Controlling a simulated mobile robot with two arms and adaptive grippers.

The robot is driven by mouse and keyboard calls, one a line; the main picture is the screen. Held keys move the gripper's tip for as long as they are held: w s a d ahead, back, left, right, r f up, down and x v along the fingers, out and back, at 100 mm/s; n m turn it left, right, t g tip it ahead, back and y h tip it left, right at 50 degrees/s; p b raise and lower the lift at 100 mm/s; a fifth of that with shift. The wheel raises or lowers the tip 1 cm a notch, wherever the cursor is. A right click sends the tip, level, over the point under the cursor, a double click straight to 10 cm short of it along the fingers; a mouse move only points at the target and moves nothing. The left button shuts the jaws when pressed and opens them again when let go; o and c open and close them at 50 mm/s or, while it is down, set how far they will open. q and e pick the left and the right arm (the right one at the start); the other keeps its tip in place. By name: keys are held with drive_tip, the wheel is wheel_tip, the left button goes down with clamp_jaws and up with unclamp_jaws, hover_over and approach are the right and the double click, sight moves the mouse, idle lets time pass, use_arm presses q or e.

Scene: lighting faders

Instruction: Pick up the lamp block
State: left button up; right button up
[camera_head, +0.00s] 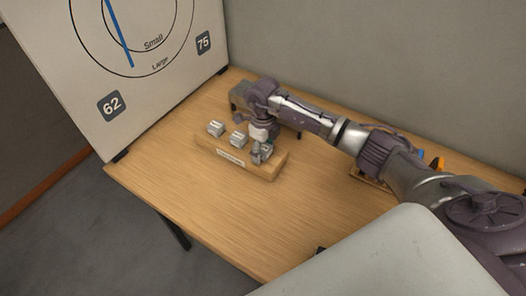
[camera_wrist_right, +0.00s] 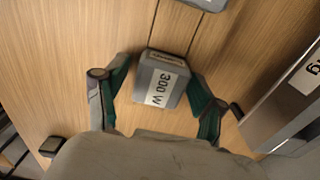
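A grey lamp block labelled "300 W" (camera_wrist_right: 163,80) sits between the two green-lined fingers of my right gripper (camera_wrist_right: 160,72) in the right wrist view. The fingers are spread to either side of it; a gap shows on its left, and the right finger is close to its side. In the head view my right gripper (camera_head: 261,158) points down over the right end of a wooden holder (camera_head: 229,158), partly hiding the block there. Two similar silver blocks, one at the left end (camera_head: 215,128) and one in the middle (camera_head: 237,138), stand on the holder. My left gripper is not in view.
A white board (camera_head: 150,75) with a dial, "62" and "75" stands at the table's left. A grey box (camera_head: 240,96) is behind my right gripper. Small orange and blue items (camera_head: 430,160) lie right, past my arm. The table front (camera_head: 215,215) is clear.

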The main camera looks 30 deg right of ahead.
drive_tip(key=c, duration=0.8)
drive_tip(key=shift+r, duration=0.2)
